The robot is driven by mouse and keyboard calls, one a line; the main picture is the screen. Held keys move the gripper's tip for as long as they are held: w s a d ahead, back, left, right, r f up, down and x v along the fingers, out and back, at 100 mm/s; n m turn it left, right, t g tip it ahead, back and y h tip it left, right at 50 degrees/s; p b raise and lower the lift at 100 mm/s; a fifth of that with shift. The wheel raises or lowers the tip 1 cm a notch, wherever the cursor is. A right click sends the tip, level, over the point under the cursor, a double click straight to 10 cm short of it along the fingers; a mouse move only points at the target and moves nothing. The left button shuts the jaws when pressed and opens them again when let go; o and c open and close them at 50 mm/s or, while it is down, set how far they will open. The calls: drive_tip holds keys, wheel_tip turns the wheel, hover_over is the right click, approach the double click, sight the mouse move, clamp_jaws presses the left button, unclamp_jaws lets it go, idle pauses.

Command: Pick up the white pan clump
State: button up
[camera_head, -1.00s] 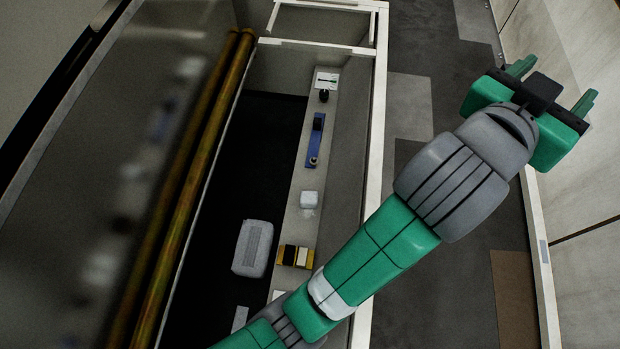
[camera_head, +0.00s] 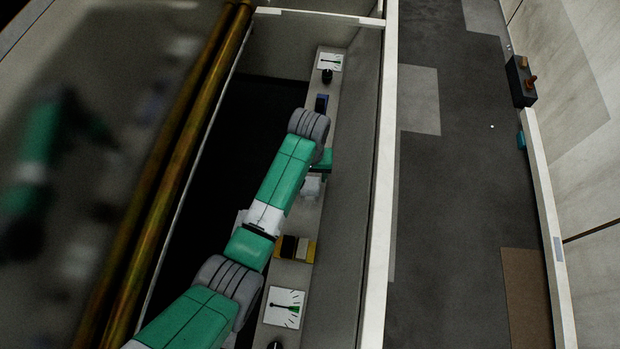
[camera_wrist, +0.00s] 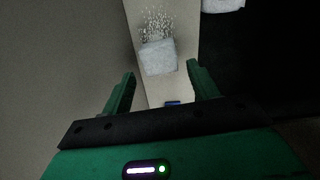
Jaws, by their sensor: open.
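The white pan clump (camera_wrist: 158,57) is a pale, roughly block-shaped lump on the narrow light ledge. In the wrist view it lies just beyond and between my gripper's fingertips (camera_wrist: 161,76), apart from them. My gripper is open and empty, with one green finger on each side of the ledge. The fingers are hidden there by my arm.
White granules (camera_wrist: 158,24) lie scattered beyond the clump. A blue object (camera_wrist: 172,103) lies on the ledge near my gripper. The ledge also holds a yellow-and-black block (camera_head: 305,249) and gauges (camera_head: 284,307). A dark trough borders the ledge on one side, a wall on the other.

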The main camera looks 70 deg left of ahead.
sight(310, 184)
wheel_tip(310, 184, down, 7)
drive_tip(key=shift+w+r+b, duration=0.1)
drive_tip(key=shift+r+b, duration=0.1)
drive_tip(key=shift+b, duration=0.25)
drive_tip(key=shift+c, duration=0.4)
drive_tip(key=c, duration=0.5)
